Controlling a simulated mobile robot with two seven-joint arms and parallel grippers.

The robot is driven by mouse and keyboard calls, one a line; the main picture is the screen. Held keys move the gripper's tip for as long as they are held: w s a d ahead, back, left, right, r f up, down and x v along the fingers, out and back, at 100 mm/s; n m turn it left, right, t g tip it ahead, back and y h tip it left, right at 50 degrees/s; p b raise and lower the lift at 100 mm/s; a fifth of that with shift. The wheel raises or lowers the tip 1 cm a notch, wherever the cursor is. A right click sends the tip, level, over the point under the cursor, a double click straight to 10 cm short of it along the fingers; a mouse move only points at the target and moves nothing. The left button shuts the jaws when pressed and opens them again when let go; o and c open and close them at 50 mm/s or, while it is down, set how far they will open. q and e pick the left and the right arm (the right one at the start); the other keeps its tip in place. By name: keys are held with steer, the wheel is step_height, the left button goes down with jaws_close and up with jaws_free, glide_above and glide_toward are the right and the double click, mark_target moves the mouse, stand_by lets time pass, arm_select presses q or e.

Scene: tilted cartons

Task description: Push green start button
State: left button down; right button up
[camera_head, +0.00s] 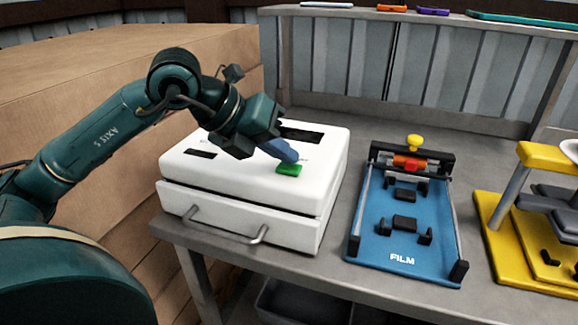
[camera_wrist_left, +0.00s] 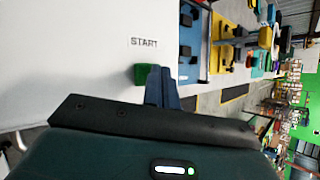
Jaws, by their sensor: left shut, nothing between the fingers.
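The green start button (camera_head: 289,169) sits on top of a white machine (camera_head: 240,205) at its front right. My left gripper (camera_head: 290,157) is shut and empty. Its blue fingertips are right at the far edge of the button in the head view; I cannot tell whether they touch it. In the left wrist view the green button (camera_wrist_left: 147,74) shows just left of the shut fingertips (camera_wrist_left: 161,72), partly hidden by them. The printed word START (camera_wrist_left: 144,43) is above the button there. My right gripper is not in view.
The white machine has a drawer handle (camera_head: 210,228) on its front. A blue FILM fixture (camera_head: 402,240) stands to its right on the grey bench (camera_head: 330,270), and a yellow press (camera_head: 535,235) farther right. Large cartons (camera_head: 100,80) stand at the left. A shelf is behind.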

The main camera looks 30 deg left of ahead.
mark_target(282, 168)
arm_select(q)
steer(key=shift+f+b, duration=0.3)
steer(key=shift+r, duration=0.1)
stand_by(0.5)
steer(key=shift+r+p, duration=0.75)
step_height(282, 168, up, 5)
steer(key=p, duration=0.4)
steer(key=shift+r, duration=0.1)
stand_by(0.7)
